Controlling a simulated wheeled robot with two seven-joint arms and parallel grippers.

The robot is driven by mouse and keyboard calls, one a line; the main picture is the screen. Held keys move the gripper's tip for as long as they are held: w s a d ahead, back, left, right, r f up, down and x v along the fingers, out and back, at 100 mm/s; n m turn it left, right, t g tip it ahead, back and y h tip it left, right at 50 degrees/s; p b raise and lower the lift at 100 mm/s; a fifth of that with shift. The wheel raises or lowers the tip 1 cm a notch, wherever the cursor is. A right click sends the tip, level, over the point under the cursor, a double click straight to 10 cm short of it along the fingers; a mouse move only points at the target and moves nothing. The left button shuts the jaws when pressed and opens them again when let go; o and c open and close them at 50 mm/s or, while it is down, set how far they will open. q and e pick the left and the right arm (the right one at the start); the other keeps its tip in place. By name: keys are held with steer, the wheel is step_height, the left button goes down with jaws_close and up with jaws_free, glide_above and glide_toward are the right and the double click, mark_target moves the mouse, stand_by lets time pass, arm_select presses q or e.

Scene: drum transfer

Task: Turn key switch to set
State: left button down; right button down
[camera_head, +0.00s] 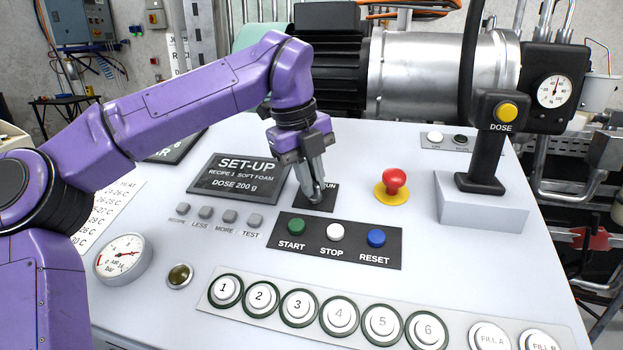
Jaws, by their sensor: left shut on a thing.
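My left gripper (317,198) points straight down at the key switch plate (325,201), a small black plate right of the SET-UP display. Its fingers are shut on the key switch, which they hide almost fully. The letters "UN" show on the plate just right of the fingers. The word on the other side of the plate and the angle of the key are hidden. My right gripper is not in view.
The SET-UP display (238,178) lies left of the fingers. START (296,227), STOP (336,232) and RESET (376,238) buttons sit just in front. A red emergency button (394,181) is to the right, before the DOSE lever (488,150). Numbered buttons line the front.

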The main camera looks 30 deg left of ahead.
arm_select(q)
steer(key=c, duration=1.2)
jaws_free()
steer(key=shift+w+a+f, duration=0.1)
steer(key=shift+a, duration=0.05)
steer(key=shift+c, duration=0.2)
steer(key=shift+w+a+f, duration=0.1)
steer(key=shift+a, duration=0.05)
steer(key=p+v, duration=0.1)
steer(key=v, duration=0.9)
steer(key=shift+r, duration=0.3)
